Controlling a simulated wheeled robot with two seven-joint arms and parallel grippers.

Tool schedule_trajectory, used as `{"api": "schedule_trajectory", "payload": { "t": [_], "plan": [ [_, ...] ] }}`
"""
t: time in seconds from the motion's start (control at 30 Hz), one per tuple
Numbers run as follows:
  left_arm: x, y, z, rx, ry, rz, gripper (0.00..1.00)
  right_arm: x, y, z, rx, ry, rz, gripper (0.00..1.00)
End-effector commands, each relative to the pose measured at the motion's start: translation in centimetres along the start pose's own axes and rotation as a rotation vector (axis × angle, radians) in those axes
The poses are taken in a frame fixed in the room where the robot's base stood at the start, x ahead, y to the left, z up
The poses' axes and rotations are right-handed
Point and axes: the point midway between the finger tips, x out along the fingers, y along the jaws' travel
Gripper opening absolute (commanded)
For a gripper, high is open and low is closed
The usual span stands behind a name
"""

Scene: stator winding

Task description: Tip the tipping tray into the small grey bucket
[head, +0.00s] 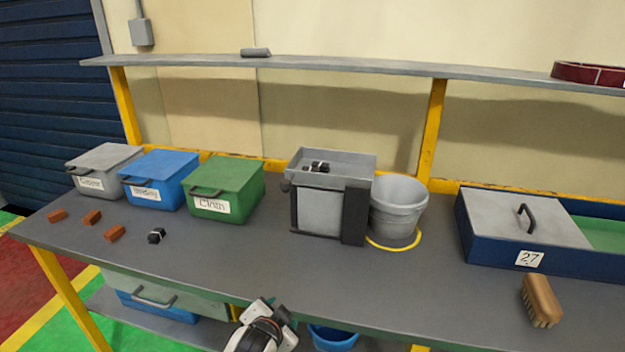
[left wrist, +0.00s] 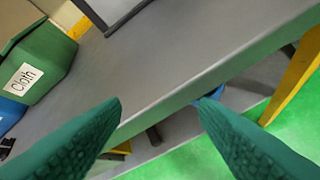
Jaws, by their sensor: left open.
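The tipping tray (head: 345,162) sits level on top of its grey stand (head: 320,211), with a few small black-and-silver pieces (head: 317,167) in it. A dark knob (head: 286,186) shows at its left side. The small grey bucket (head: 397,212) stands upright right beside the stand, inside a yellow ring on the bench. My left gripper (head: 270,310) is at the bench's front edge, below and in front of the stand, apart from tray and bucket. In the left wrist view its green fingers (left wrist: 160,125) are spread wide with nothing between them. My right gripper is out of view.
Grey, blue and green lidded boxes (head: 228,186) stand at the left. Several orange pieces (head: 92,217) and a black-and-silver piece (head: 156,236) lie before them. A blue case (head: 490,246) and a brush (head: 541,300) are at the right. The bench's front middle (head: 320,280) is clear.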

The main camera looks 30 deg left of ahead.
Motion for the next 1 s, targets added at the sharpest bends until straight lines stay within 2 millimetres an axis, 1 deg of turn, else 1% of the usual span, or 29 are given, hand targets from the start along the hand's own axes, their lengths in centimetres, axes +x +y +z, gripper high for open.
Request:
{"api": "schedule_trajectory", "payload": {
  "t": [0.03, 0.17, 0.2, 0.3, 0.4, 0.5, 0.63, 0.77, 1.0],
  "plan": [
    [0.0, 1.7, 1.6, 0.012, -0.038, 0.042, 0.55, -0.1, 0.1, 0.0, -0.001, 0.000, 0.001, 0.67],
    [1.3, 6.0, 5.4, 0.076, -0.135, 0.171, 0.55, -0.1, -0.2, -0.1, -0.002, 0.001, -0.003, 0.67],
    [1.5, 7.3, 6.7, 0.098, -0.165, 0.213, 0.55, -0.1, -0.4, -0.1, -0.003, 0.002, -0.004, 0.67],
    [2.0, 10.6, 9.6, 0.153, -0.231, 0.320, 0.55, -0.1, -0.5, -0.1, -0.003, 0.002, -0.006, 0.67],
    [1.9, 13.7, 12.2, 0.206, -0.286, 0.422, 0.55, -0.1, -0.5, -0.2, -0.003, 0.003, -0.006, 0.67],
    [1.8, 16.1, 14.3, 0.250, -0.324, 0.506, 0.55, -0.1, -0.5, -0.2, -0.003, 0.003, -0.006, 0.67],
    [1.8, 17.5, 15.5, 0.277, -0.342, 0.552, 0.55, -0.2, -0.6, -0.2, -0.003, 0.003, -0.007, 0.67],
    [2.9, 18.2, 16.1, 0.279, -0.343, 0.554, 0.55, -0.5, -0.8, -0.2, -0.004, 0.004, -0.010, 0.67],
    [6.8, 20.6, 18.0, 0.276, -0.342, 0.552, 0.55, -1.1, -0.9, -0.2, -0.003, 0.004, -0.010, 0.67]
  ]
}}
